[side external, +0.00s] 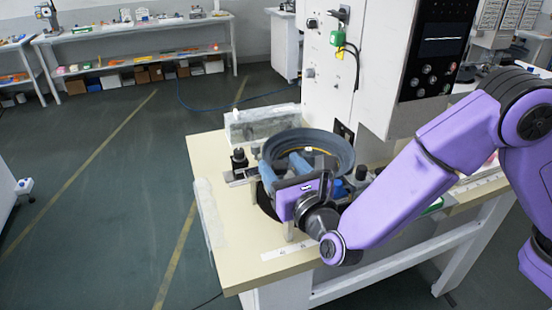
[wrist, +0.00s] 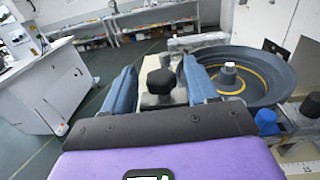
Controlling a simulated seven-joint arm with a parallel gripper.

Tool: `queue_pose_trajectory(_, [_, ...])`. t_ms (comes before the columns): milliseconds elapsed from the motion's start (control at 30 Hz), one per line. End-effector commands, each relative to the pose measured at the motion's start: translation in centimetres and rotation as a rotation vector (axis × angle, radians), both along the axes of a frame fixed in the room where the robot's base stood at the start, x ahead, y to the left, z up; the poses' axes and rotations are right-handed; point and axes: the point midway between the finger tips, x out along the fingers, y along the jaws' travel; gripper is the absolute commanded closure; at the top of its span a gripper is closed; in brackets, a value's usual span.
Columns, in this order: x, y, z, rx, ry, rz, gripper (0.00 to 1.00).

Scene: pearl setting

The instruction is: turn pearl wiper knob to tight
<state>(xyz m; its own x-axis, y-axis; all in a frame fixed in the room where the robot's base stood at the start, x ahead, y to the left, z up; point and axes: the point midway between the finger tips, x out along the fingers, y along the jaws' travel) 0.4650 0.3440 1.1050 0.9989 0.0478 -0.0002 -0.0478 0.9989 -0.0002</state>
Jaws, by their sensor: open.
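The black wiper knob (side external: 239,157) stands upright on a small metal mount at the left of the table, beside the round dark bowl (side external: 343,150). In the wrist view the knob (wrist: 161,82) shows centred between my two blue fingers. My gripper (side external: 280,159) is open and empty, with its fingers level and pointing toward the knob; it also shows in the wrist view (wrist: 158,66). In the side view the knob is a little beyond the fingertips and apart from them. Any tight marking is too small to read.
The bowl with a yellow ring (wrist: 236,80) sits close to my right finger. A blue cap (wrist: 266,117) and black fittings stand near it. A clear box (side external: 262,122) is at the table's back. A white machine cabinet (side external: 350,70) rises behind. The table's left edge is close to the knob.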

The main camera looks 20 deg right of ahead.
Motion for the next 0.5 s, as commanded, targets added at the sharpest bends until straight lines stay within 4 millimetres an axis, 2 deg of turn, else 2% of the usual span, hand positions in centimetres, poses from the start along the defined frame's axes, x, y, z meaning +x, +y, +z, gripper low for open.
queue_pose_trajectory(33, [0.9, -0.1, 0.0, 0.001, -0.001, -0.004, 0.42])
queue_pose_trajectory(200, [2.6, 0.1, 0.0, 0.0, 0.0, -0.003, 0.42])
queue_pose_trajectory(500, [3.2, 0.1, 0.0, 0.0, 0.0, 0.0, 0.42])
